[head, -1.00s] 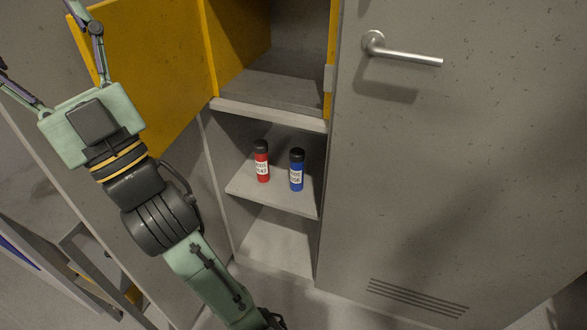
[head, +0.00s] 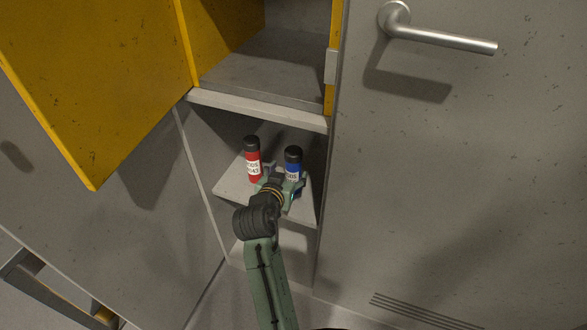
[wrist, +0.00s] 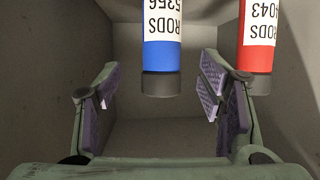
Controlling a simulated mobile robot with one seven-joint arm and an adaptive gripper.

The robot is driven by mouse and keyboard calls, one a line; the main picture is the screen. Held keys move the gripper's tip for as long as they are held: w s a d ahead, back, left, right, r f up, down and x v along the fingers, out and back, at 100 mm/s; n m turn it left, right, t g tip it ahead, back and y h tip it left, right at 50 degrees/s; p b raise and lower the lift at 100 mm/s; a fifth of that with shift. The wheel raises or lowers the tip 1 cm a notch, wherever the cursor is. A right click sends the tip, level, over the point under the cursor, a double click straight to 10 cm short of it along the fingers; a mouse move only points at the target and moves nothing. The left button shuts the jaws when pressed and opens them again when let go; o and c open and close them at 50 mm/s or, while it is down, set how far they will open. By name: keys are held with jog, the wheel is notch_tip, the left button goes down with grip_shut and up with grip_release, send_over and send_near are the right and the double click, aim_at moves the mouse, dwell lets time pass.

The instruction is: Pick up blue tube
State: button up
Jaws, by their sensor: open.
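The blue tube (head: 293,165), with a white label and dark cap, stands upright on a cabinet shelf. It also shows in the wrist view (wrist: 161,54), upside down there with its capped end lowest. The red tube (head: 252,165) stands to its left; in the wrist view it is at the right (wrist: 258,50). My gripper (head: 290,184) is open in front of the blue tube. In the wrist view its fingers (wrist: 160,85) lie to either side of the blue tube, with gaps visible. The gripper hides the tube's lower part in the head view.
The shelf (head: 230,185) sits in a narrow compartment, with a grey upper ledge (head: 255,107) above. An open yellow door (head: 95,80) is at the left. A closed grey door with a metal handle (head: 440,37) fills the right.

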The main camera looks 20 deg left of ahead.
aim_at(291, 168)
jog(key=p+x, duration=0.1)
jog(key=x, duration=0.7)
jog(key=shift+s+a+f, duration=0.1)
jog(key=shift+s+f, duration=0.05)
grip_shut()
dwell(0.6)
